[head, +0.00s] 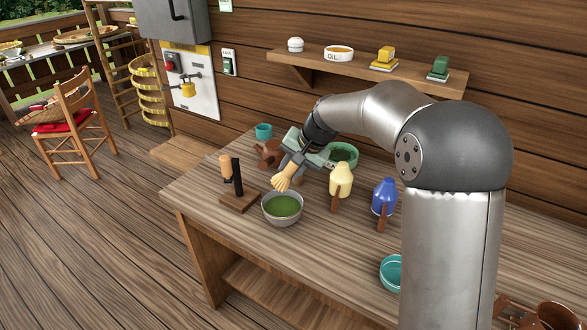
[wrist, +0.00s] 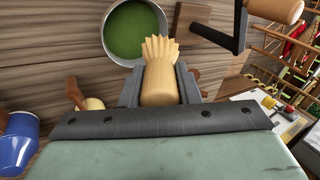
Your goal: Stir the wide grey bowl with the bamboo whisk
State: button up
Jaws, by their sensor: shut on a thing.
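The wide grey bowl (head: 283,218) stands on the wooden table and holds green liquid. It also shows in the wrist view (wrist: 108,48), beyond the whisk's tines. The bamboo whisk (head: 285,181) is pale yellow with a flared, ribbed end. My gripper (head: 292,163) is shut on the whisk's handle, which the wrist view shows between the two dark fingers (wrist: 158,85). In the head view the whisk is tilted, its tines pointing down and left over the bowl's back rim. I cannot tell if the tines touch the bowl.
A dark post stand with a wooden handle (head: 226,168) is left of the bowl. A green bowl (head: 342,154) is behind. The table's front is clear.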

aim_at(291, 182)
jog(key=shift+f+b, duration=1.65)
jog(key=shift+f, duration=0.6)
jog(key=shift+w+a+f+b, duration=0.15)
jog(key=shift+f+b, duration=0.4)
jog(key=shift+f, duration=0.3)
jog(key=shift+w+a+f+b, duration=0.1)
jog(key=shift+a+f+b, duration=0.1)
jog(key=shift+f+b, duration=0.5)
jog(key=shift+w+a+f+b, duration=0.15)
jog(key=shift+f+b, duration=0.2)
jog(key=shift+f, duration=0.7)
jog(key=shift+f+b, duration=0.55)
jog(key=shift+f, duration=0.2)
jog(key=shift+r, duration=0.2)
jog(key=shift+s, duration=0.1)
